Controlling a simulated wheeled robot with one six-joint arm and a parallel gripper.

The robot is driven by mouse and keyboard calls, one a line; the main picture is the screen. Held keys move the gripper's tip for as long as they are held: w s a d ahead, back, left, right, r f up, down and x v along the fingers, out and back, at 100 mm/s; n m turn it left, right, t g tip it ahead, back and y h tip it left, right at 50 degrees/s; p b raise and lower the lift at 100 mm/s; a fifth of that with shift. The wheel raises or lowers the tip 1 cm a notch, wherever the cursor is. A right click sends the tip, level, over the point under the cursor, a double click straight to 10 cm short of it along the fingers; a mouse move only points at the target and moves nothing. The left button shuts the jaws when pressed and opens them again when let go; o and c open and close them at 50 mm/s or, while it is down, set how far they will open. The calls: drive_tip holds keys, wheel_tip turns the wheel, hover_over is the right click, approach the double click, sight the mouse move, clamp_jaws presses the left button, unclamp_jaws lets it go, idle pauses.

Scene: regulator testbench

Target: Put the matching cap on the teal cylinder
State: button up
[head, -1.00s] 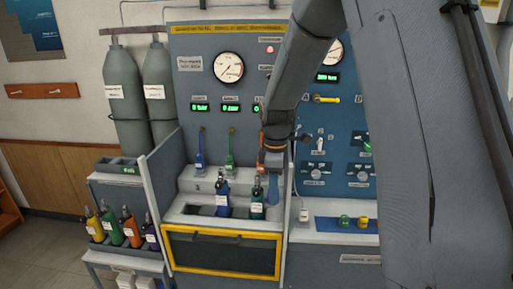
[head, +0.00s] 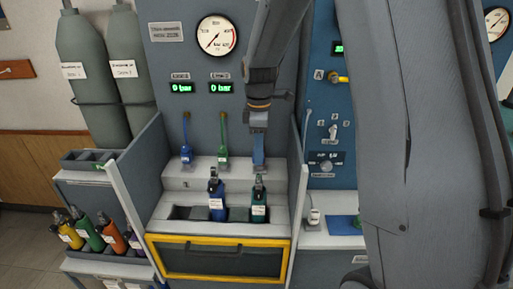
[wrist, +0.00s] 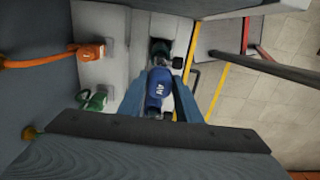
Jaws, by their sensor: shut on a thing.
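The teal cylinder (head: 259,207) stands upright in the bench tray, with a black valve top and a white label. My gripper (head: 258,163) is just above it in the head view, and its fingers point down. A dark teal body, seemingly the teal cylinder (wrist: 159,50), shows just beyond the held piece. Whether the held piece touches the cylinder cannot be told. The fingers partly hide the held piece in the head view.
A blue cylinder (head: 216,205) stands close left of the teal one. Blue (head: 186,154) and green (head: 223,152) connectors hang behind; an orange connector (wrist: 88,53) shows in the wrist view. A side wall (head: 299,205) stands right. Several cylinders fill a left rack (head: 115,258).

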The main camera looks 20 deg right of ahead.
drive_tip(key=b, duration=0.3)
hover_over(259, 175)
drive_tip(key=shift+f, duration=2.25)
drive_tip(key=shift+p, duration=0.4)
drive_tip(key=shift+f+b, duration=0.8)
drive_tip(key=shift+f, duration=1.1)
drive_tip(key=o, duration=1.1)
drive_tip(key=shift+r, duration=0.1)
wheel_tip(259, 175, up, 8)
drive_tip(key=shift+f+b, duration=0.15)
drive_tip(key=shift+b, duration=1.05)
